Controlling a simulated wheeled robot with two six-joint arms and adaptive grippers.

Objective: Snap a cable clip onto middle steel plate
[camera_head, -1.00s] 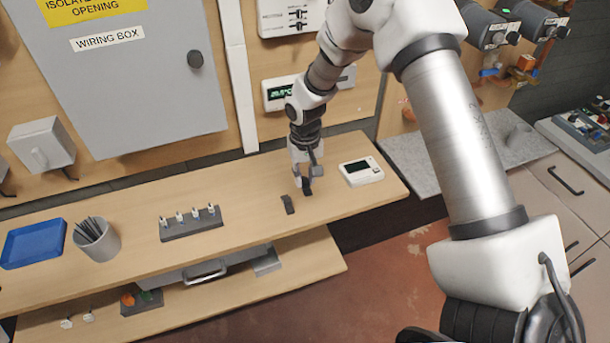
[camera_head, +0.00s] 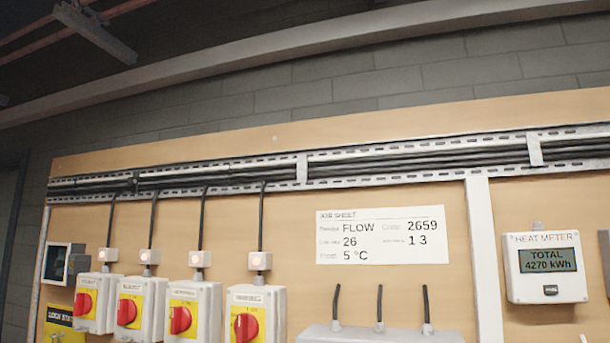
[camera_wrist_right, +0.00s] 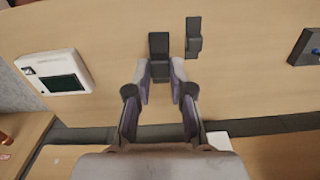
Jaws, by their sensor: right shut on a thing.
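In the right wrist view my right gripper (camera_wrist_right: 161,76) is shut on a dark cable clip (camera_wrist_right: 159,44), low over or at the wooden bench. I cannot tell whether the clip is clear of the bench. A second dark clip (camera_wrist_right: 194,36) lies just right of it, apart from the fingers. In the head view a metal cable tray (camera_head: 400,176) with black cables runs along the wall. Light plates cross it, one near the middle (camera_head: 302,168) and one at the right (camera_head: 535,149). My left gripper is not in view.
A white device with a dark screen (camera_wrist_right: 58,83) sits left on the bench, and a dark block (camera_wrist_right: 308,47) at the right. Below the tray are red rotary switches (camera_head: 181,319), a job sheet (camera_head: 380,235) and a heat meter (camera_head: 546,266).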

